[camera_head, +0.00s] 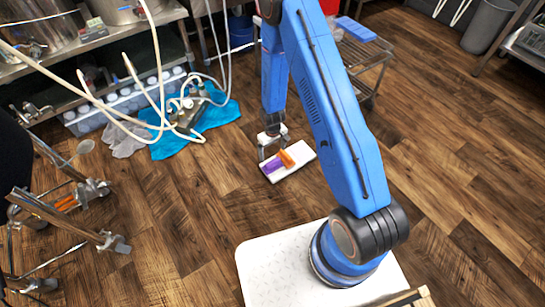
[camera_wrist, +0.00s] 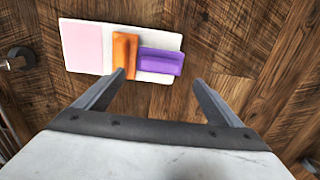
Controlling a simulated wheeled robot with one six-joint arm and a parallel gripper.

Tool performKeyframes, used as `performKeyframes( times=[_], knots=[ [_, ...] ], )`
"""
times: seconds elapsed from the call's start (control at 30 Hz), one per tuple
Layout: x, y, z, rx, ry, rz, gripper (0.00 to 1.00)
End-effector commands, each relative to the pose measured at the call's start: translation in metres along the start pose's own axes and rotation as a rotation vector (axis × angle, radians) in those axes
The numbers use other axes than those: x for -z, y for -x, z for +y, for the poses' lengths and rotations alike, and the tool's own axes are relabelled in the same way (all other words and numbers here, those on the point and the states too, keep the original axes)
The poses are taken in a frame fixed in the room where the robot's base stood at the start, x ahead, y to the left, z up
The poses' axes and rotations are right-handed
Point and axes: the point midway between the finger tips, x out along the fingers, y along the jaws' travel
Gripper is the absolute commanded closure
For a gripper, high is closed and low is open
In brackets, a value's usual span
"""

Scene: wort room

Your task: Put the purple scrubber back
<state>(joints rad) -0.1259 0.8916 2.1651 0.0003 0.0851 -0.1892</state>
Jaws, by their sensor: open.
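The purple scrubber (camera_head: 271,165) lies on a small white tray (camera_head: 302,151) low over the floor, with an orange scrubber (camera_head: 287,158) beside it. In the wrist view the purple scrubber (camera_wrist: 160,62) lies at the tray's right end, its right tip near the edge. The orange scrubber (camera_wrist: 125,48) stands crosswise to its left, close against it. A pink pad (camera_wrist: 82,44) covers the tray's left end. My gripper (camera_wrist: 158,80) is open and empty, its fingers apart on either side of the purple scrubber's near side. The left fingertip overlaps the orange scrubber in the picture; I cannot tell if they touch.
A metal cart (camera_head: 365,55) with a blue item (camera_head: 356,29) stands behind my arm. A blue cloth (camera_head: 200,128), grey gloves and hoses lie at the left. A metal-legged stand is at the lower left.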

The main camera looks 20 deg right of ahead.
Motion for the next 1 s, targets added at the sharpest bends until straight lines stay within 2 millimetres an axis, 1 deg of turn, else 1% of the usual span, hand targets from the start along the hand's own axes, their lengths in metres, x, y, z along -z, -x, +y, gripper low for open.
performKeyframes(
  times=[0.03,0.13,0.3,0.47,0.57,0.67,0.83,1.0],
  knots=[
    [0.001,0.007,0.000,0.000,0.000,0.002,0.11],
    [0.001,0.017,0.000,0.000,0.000,0.001,0.11],
    [0.000,0.026,0.000,0.000,0.000,0.000,0.11],
    [0.000,0.030,0.000,0.000,-0.001,0.001,0.11],
    [0.002,0.042,0.002,-0.002,-0.005,0.008,0.11],
    [0.006,0.069,0.005,-0.004,-0.014,0.024,0.11],
    [0.007,0.132,0.010,-0.010,-0.036,0.055,0.11],
    [0.002,0.194,0.014,-0.016,-0.060,0.085,0.11]
  ],
)
